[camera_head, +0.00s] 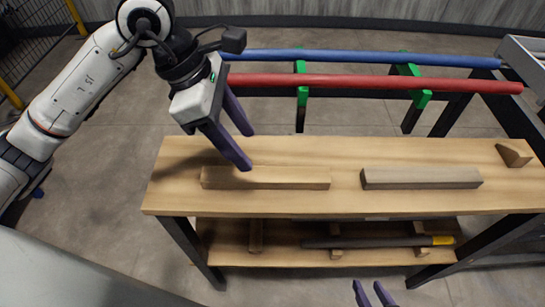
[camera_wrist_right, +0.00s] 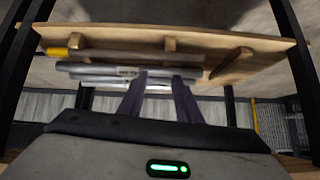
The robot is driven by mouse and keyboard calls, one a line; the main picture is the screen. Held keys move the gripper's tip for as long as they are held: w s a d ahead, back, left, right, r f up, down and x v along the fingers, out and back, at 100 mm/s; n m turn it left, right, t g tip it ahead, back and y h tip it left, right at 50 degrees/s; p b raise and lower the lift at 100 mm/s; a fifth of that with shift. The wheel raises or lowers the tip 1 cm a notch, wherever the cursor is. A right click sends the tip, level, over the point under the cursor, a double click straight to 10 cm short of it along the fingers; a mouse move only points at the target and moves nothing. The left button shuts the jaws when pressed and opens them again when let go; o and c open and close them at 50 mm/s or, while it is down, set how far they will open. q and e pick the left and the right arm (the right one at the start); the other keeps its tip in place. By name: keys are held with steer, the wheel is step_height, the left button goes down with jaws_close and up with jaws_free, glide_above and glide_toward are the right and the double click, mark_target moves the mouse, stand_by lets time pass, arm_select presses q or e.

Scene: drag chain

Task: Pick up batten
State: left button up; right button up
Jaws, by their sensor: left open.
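Two wooden battens lie flat on the table top in the head view: a light-brown batten (camera_head: 290,178) at the left and a greyer batten (camera_head: 420,178) at the right. My left gripper (camera_head: 247,150) is open and empty, its purple fingers pointing down over the left part of the table. One fingertip is at the left batten's far edge and overlaps it in the picture; I cannot tell whether they touch. My right gripper (camera_head: 369,284) is low, in front of the table. Its fingers show apart and empty in the right wrist view (camera_wrist_right: 160,76).
The wooden table (camera_head: 345,150) has a lower shelf (camera_head: 285,258) with a dark, yellow-ended pipe (camera_head: 375,242) on wooden supports. A wooden wedge (camera_head: 514,153) sits at the top's right end. Blue (camera_head: 350,57) and red (camera_head: 370,82) pipes run behind on green-topped supports.

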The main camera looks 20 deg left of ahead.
mark_target(264, 174)
arm_select(q)
steer(key=x, duration=0.4)
steer(key=shift+s+d, duration=0.1)
steer(key=shift+s, duration=0.3)
steer(key=x, duration=0.4)
steer(key=shift+w+f, duration=0.1)
steer(key=shift+f, duration=0.15)
steer(key=shift+w+d+f, duration=0.1)
steer(key=shift+f, duration=0.3)
arm_select(e)
steer(key=shift+s+f, duration=0.3)
steer(key=shift+s, duration=0.65)
arm_select(q)
steer(key=shift+c, duration=0.3)
steer(key=c, duration=1.1)
steer(key=shift+c, duration=0.4)
arm_select(e)
steer(key=shift+s+d, duration=0.1)
arm_select(q)
steer(key=shift+r, duration=0.1)
